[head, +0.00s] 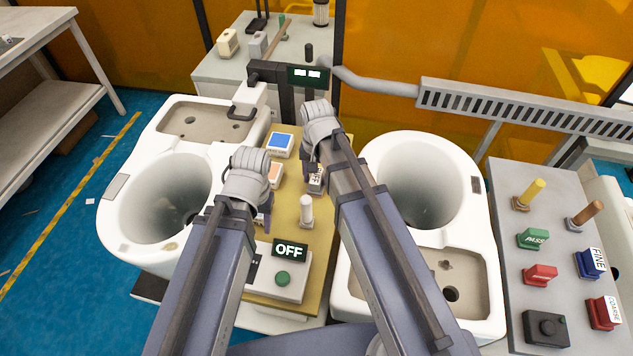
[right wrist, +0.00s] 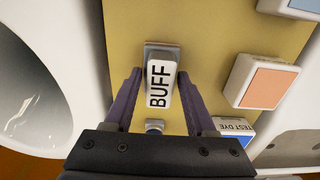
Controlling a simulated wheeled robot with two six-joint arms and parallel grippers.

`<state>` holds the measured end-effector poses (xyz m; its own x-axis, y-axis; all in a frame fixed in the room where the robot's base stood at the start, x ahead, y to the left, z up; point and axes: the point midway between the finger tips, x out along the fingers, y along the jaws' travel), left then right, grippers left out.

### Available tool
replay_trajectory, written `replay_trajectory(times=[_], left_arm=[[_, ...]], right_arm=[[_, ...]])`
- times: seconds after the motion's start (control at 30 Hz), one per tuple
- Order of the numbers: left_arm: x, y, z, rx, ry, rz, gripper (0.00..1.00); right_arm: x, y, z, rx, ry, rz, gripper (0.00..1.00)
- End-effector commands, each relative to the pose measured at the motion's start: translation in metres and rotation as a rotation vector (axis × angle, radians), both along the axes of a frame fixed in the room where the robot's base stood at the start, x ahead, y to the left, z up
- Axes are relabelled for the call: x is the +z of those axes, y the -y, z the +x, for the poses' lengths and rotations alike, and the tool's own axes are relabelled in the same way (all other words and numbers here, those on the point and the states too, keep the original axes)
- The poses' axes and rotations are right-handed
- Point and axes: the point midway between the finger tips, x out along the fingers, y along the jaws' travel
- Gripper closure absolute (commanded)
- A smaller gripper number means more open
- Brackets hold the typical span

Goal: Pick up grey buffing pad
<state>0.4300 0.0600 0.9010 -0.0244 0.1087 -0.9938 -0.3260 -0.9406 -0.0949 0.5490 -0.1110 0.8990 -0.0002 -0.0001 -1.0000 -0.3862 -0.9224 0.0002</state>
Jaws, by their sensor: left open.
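The buffing pad (right wrist: 160,88) is a block with a white top marked BUFF and a grey base edge. It stands on the tan board between the two toilets and shows partly in the head view (head: 316,184), beside my right gripper. My right gripper (right wrist: 158,76) is open, with one purple finger on each side of the block. Narrow gaps seem to show between fingers and block. My left gripper (head: 264,216) is open over the left part of the board, near the white OFF box; its fingers are partly hidden by the wrist.
The tan board (head: 319,246) also bears an orange-topped block (right wrist: 264,85), a blue-topped block (head: 281,144), a TEST DYE block (right wrist: 237,129) and a white-topped post (head: 306,212). Toilets (head: 427,150) flank it. A grey side table (head: 515,273) holds several tools at right.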

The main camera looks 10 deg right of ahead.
Motion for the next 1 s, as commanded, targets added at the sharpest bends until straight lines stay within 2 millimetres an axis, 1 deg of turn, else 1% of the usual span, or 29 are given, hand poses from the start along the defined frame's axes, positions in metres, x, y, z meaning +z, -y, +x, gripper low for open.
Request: replay_trajectory(times=[0.03,0.4,0.47,0.77,0.87,1.0], left_arm=[[0.000,0.000,0.000,0.000,0.000,0.000,0.50],[0.000,0.000,0.000,0.000,0.000,0.000,0.50],[0.000,0.000,0.000,0.000,0.000,0.000,0.50],[0.001,0.000,0.000,0.000,0.000,0.000,0.50],[0.004,0.000,0.000,0.000,0.000,0.000,0.50],[0.014,0.000,0.000,0.000,0.000,0.000,0.50]], right_arm=[[0.000,0.000,0.000,0.000,0.000,0.000,0.53],[0.000,0.000,0.000,0.000,0.000,0.000,0.95],[0.000,0.000,0.000,0.000,0.000,0.000,1.00],[0.001,0.000,0.000,0.000,0.000,0.000,1.00],[0.004,0.000,0.000,0.000,0.000,0.000,1.00],[0.014,0.000,0.000,0.000,0.000,0.000,1.00]])
